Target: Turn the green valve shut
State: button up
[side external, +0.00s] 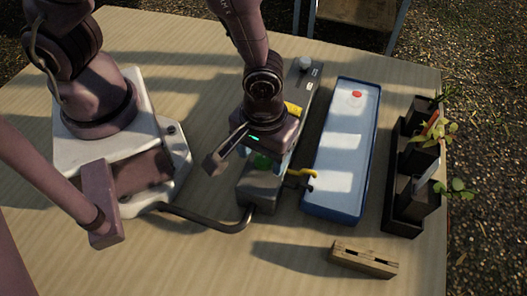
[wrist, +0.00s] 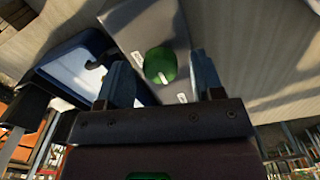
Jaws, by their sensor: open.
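The green valve (wrist: 160,65) is a round knob with a pale pointer mark, on top of a grey block (wrist: 130,18) with small white labels. In the wrist view the knob sits between the two fingers of my gripper (wrist: 164,78), with a gap on each side. In the side view the green valve (side external: 262,161) is partly hidden beneath my gripper (side external: 268,158), which is over the near end of the grey block. My gripper is open and holds nothing. I cannot tell how far the fingertips are above the block.
A blue tray (side external: 310,208) with a pale inside and a red disc (side external: 357,94) lies right of the block. A dark pot rack (side external: 388,228) and a slotted wooden block (side external: 362,260) stand further right. A dark pipe (side external: 205,222) runs left.

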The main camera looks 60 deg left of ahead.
jog(key=shift+f, duration=0.25)
jog(key=c, duration=0.9)
